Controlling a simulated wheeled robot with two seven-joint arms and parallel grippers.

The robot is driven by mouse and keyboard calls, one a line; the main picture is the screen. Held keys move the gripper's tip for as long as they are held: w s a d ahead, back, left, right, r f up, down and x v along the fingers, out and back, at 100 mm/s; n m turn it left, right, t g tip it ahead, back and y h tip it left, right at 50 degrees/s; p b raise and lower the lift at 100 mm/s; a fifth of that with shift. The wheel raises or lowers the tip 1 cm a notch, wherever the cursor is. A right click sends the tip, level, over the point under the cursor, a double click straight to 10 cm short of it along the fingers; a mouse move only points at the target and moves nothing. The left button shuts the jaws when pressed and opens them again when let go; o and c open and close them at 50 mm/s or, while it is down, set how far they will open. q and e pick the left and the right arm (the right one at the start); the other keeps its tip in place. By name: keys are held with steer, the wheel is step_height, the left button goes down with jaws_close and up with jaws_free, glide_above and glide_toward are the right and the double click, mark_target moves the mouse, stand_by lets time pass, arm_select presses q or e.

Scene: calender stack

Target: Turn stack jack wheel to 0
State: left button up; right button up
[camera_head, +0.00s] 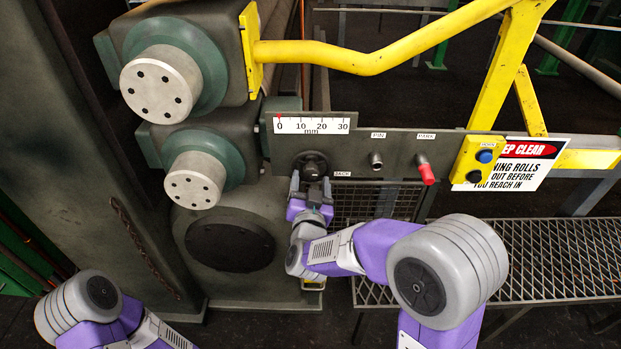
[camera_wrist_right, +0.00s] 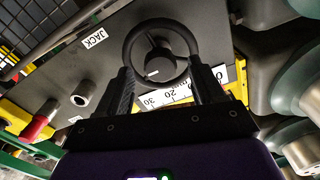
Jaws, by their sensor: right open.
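The jack wheel (camera_head: 312,163) is a dark round handwheel on the grey panel, left of the JACK label (camera_head: 342,174). In the right wrist view the wheel (camera_wrist_right: 160,25) shows as a black ring around a hub with a white mark. My right gripper (camera_head: 311,187) is open at the wheel, with one finger on either side of its near part; the wrist view (camera_wrist_right: 161,82) also shows this. I cannot tell whether the fingers touch the rim. The mm scale (camera_head: 312,126) runs from 0 to 30, and its red pointer (camera_head: 279,116) stands at 0. My left gripper is out of view.
The PIN knob (camera_head: 376,161) and red PARK handle (camera_head: 426,170) are to the right on the panel. A yellow button box (camera_head: 478,160) and yellow rail (camera_head: 370,62) are nearby. Roll ends (camera_head: 160,85) stand left. A mesh platform (camera_head: 540,262) lies lower right.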

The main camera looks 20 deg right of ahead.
steer(key=v, duration=0.6)
steer(key=shift+p, duration=0.3)
steer(key=s+f+n+g+y, duration=0.1)
steer(key=f+g+y, duration=0.15)
steer(key=f, duration=0.65)
steer(key=s+f+n+g+y+p, duration=0.1)
steer(key=s+f+g, duration=0.15)
steer(key=f, duration=0.55)
steer(key=s+f+n+g+y, duration=0.15)
steer(key=f+g, duration=0.25)
steer(key=f, duration=0.5)
steer(key=s+a+f+g+y, duration=0.2)
steer(key=s+f+g, duration=0.2)
steer(key=s+f, duration=0.2)
steer(key=s+a+f+g+y+p, duration=0.1)
steer(key=s+f+g, duration=0.3)
steer(key=s, duration=0.6)
step_height(320, 180, down, 2)
steer(key=shift+s+a+f+y, duration=0.15)
steer(key=shift+a+y, duration=0.25)
steer(key=shift+y, duration=0.2)
